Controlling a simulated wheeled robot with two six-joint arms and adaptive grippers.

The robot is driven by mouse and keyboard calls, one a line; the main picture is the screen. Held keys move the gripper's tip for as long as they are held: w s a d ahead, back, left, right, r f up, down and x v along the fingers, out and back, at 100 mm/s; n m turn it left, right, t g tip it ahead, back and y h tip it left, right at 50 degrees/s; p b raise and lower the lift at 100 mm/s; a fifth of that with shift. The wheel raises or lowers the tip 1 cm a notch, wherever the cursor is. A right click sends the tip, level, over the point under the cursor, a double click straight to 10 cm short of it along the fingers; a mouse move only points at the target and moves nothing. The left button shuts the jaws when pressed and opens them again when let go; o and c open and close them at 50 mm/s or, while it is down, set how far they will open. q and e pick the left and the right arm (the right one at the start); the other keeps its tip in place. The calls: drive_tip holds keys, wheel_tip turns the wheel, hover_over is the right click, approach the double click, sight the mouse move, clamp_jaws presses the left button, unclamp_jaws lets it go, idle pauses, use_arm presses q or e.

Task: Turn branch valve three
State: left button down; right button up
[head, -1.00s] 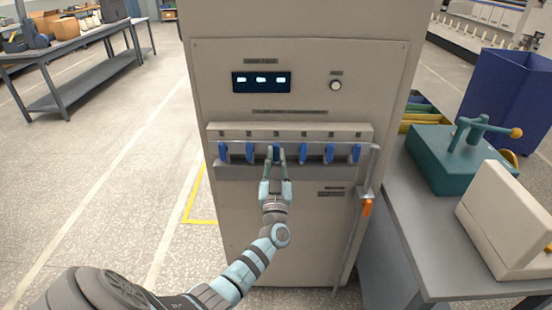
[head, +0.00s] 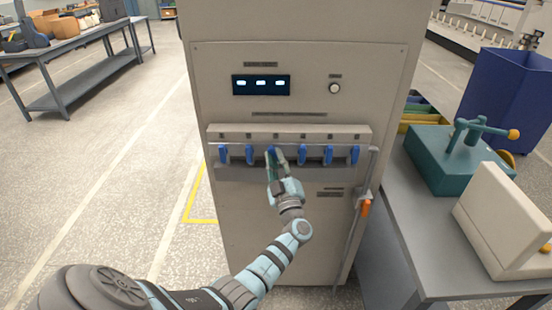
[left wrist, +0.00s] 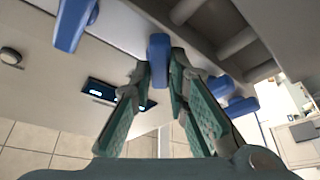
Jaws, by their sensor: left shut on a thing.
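A row of several blue valve levers sits under a ledge on the beige cabinet (head: 300,220). The third lever from the left (head: 270,153) is branch valve three by position. My left gripper (head: 277,158) reaches up from below and is shut on it. In the left wrist view the blue lever (left wrist: 158,48) stands between the two fingertips (left wrist: 160,75). In the head view the fingers hide much of the lever, which looks tilted. The neighbouring levers (head: 249,154) and (head: 303,154) hang straight down. My right gripper is not in view.
The cabinet has a lit display (head: 261,84) and a round button (head: 334,88). A grey bench (head: 440,270) with a teal device (head: 440,170) stands to the right.

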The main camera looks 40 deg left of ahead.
use_arm(q)
drive_tip(key=n+g+p, duration=0.1)
drive_tip(key=n+g, duration=0.1)
drive_tip(key=n, duration=0.3)
drive_tip(key=shift+d+r+n, duration=0.1)
drive_tip(key=shift+n, duration=0.2)
drive_tip(key=n+g+p, duration=0.1)
drive_tip(key=n, duration=0.1)
drive_tip(key=n+g+h+p, duration=0.1)
drive_tip(key=n+p, duration=0.1)
drive_tip(key=n, duration=0.1)
drive_tip(key=shift+n, duration=0.3)
drive_tip(key=c, duration=1.6)
unclamp_jaws()
drive_tip(key=shift+o, duration=0.2)
drive_tip(key=v, duration=0.7)
drive_tip(key=shift+d, duration=0.3)
drive_tip(key=shift+s+a, duration=0.1)
